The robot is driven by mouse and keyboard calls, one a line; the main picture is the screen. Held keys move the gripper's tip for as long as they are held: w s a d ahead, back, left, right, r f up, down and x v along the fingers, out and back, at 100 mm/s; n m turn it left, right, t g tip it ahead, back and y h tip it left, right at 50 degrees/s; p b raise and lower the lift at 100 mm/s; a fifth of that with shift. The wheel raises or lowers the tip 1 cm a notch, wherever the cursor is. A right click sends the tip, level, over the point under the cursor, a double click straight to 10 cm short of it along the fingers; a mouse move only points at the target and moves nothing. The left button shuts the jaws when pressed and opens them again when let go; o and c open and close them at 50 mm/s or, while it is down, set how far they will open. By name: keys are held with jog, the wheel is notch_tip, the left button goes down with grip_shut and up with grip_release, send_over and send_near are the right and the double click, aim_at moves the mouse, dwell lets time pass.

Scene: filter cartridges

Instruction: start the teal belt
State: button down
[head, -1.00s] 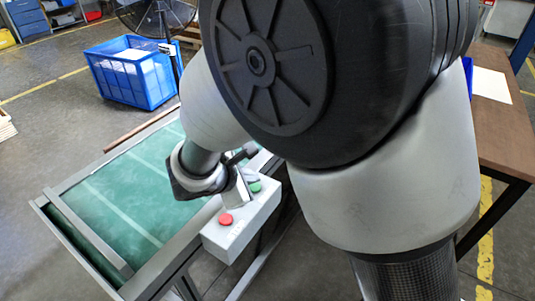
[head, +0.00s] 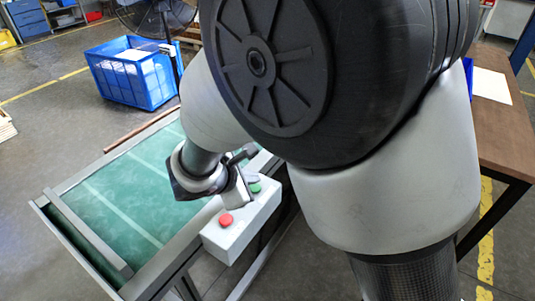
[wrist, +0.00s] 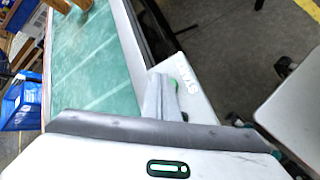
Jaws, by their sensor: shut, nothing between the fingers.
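The teal belt (head: 107,212) lies on a grey-framed conveyor at the left of the head view, with pale stripes across it. It also fills the upper left of the wrist view (wrist: 85,62). A white control box (head: 238,234) is fixed to its near side, with a red button (head: 226,219) and a green button (head: 255,188). My gripper (head: 246,201) is shut and empty over the box, beside the green button. In the wrist view its fingers (wrist: 163,96) partly hide the green button (wrist: 175,84); contact cannot be told. Lettering shows beside that button.
A blue crate (head: 133,82) with white contents stands on the floor behind the conveyor, near a black fan (head: 152,14). A brown table (head: 507,125) with a white sheet is at the right. My arm hides much of the middle.

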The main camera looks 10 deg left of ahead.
jog(key=shift+f, duration=0.15)
dwell(0.6)
jog(key=shift+f+b, duration=0.3)
jog(key=shift+b, duration=0.25)
